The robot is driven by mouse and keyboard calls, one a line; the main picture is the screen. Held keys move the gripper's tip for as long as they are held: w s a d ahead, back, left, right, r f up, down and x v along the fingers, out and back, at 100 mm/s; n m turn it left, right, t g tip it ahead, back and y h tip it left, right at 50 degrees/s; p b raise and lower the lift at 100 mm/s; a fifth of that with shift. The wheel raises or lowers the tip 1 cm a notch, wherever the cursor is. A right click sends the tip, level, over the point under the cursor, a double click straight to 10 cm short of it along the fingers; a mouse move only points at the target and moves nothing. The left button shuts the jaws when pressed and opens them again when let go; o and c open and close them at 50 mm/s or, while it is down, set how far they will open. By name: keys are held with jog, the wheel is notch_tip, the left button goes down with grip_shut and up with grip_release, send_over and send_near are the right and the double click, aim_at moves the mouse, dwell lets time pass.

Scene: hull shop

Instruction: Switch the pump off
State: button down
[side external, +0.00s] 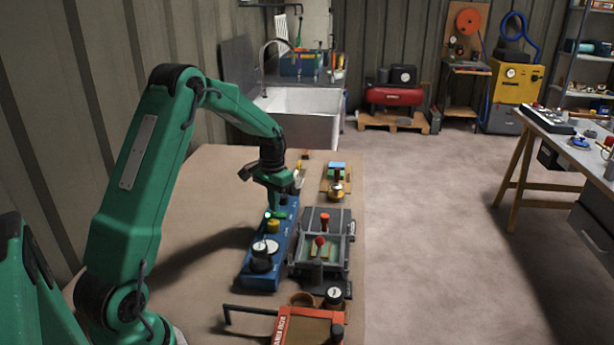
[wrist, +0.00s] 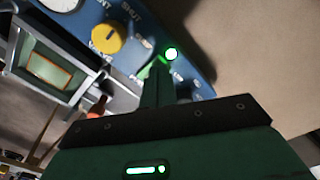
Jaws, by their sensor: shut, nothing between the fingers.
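A long blue control panel (side external: 262,279) lies on the bench; it also fills the top of the wrist view (wrist: 85,15). A yellow valve knob (wrist: 108,38) is on it, also seen in the side view (side external: 273,226). A green lamp (wrist: 171,54) is lit near the panel's edge. My gripper (wrist: 159,66) is shut and empty, with its tips low over the panel right beside the lamp; the side view shows it at the panel's far part (side external: 277,213). Partly covered lettering shows around the tips. The pump switch is hidden behind them; I cannot tell its position or any contact.
A grey framed tray with a red knob (side external: 321,241) stands close to the right of the panel. An orange-red box (side external: 303,328) is at the front, and a small wooden block with a brass part (side external: 337,190) is behind. Bare bench (side external: 200,235) lies left of the panel.

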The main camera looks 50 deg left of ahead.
jog(key=shift+f, duration=0.5)
dwell(0.3)
jog(key=shift+r, duration=3.6)
jog(key=shift+d, duration=0.1)
jog(key=s+d+r+m+t, duration=0.1)
jog(key=s+d+r, duration=0.3)
jog(key=d+r, duration=0.25)
jog(key=s+d+r+m+t, duration=0.1)
jog(key=s+d+r+t, duration=0.1)
jog(key=s+d+r, duration=0.45)
jog(key=s+d+m+t, duration=0.1)
jog(key=s+d+t, duration=0.1)
jog(key=s+d, duration=0.9)
jog(key=shift+f+t, duration=0.3)
jog(key=shift+f, duration=0.15)
